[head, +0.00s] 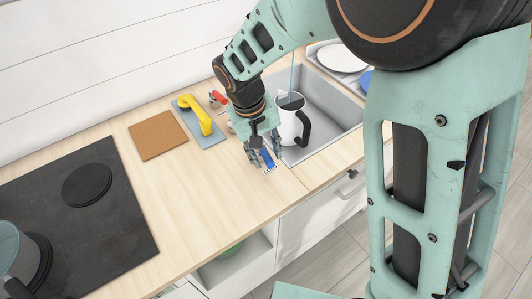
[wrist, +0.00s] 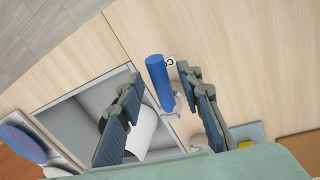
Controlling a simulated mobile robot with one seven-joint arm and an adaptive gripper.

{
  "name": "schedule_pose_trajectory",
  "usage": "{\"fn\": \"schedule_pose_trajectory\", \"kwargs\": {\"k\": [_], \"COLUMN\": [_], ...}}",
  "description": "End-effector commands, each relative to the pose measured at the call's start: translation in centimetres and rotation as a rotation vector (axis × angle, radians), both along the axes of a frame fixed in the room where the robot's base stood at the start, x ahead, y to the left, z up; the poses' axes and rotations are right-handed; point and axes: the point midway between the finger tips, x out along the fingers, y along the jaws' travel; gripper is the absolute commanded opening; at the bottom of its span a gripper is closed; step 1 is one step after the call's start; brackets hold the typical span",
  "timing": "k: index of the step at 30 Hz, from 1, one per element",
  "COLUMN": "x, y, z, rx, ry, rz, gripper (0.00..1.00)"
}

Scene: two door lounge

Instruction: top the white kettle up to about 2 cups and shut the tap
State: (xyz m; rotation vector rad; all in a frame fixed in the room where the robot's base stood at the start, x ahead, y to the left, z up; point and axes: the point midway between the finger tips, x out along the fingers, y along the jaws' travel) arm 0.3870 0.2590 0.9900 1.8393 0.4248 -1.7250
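The white kettle (head: 289,124) with a black handle (head: 304,128) stands upright in the sink (head: 325,105). A thin bluish stream of water (head: 291,76) runs down into its top; the level inside cannot be seen. The kettle also shows partly behind a finger in the wrist view (wrist: 146,130). A blue tap lever (head: 268,158) points out over the counter beside the sink. My gripper (head: 262,160) is open around this lever. In the wrist view the blue lever (wrist: 158,80) lies between the fingers, with gaps visible. A red lever (head: 218,97) is further back; my arm hides most of the tap.
A yellow-handled tool (head: 198,112) lies on a blue-grey mat (head: 209,137), left of my gripper. A brown board (head: 158,135) lies beside it. The black hob (head: 85,215) is at the left. White (head: 342,58) and blue (head: 366,80) plates stand beyond the sink. The front counter is clear.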

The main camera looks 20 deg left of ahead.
Motion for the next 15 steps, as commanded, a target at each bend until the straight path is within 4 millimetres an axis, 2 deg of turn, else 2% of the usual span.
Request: {"fn": "schedule_pose_trajectory", "kwargs": {"k": [5, 15], "x": [-0.2, -1.0], "y": [0.4, 1.5], "z": [2.5, 9.3], "rx": [0.003, 0.003], "ry": [-0.004, -0.004], "rz": [0.001, 0.0], "gripper": [0.33, 0.33]}}
